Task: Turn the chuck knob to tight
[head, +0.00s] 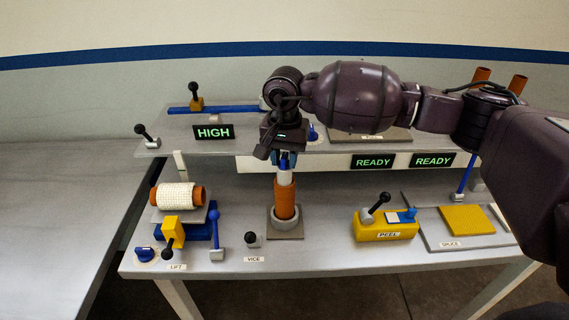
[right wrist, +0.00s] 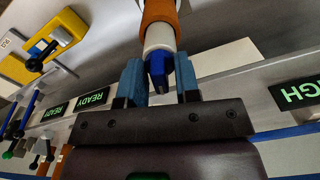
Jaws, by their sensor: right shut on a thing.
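My right gripper (head: 285,160) comes down from above onto the upright orange post (head: 285,200) near the middle of the bench. In the right wrist view, its jaws (right wrist: 160,85) are shut on the blue end piece (right wrist: 158,68), which sits on the post's white neck (right wrist: 159,38). Two round blue knobs show: one (head: 145,254) at the bench's front left corner and one (head: 313,132) on the raised shelf, partly behind my arm. No label naming the chuck knob is readable, so I cannot tell which is the chuck knob. My left gripper is not in view.
A white-wrapped orange roll (head: 175,195) lies on the left stand, beside a blue lever (head: 215,228). A yellow PEEL block (head: 386,229) and a yellow pad (head: 466,219) are to the right. Signs read HIGH (head: 213,133) and READY (head: 373,162). The left side table (head: 65,210) is bare.

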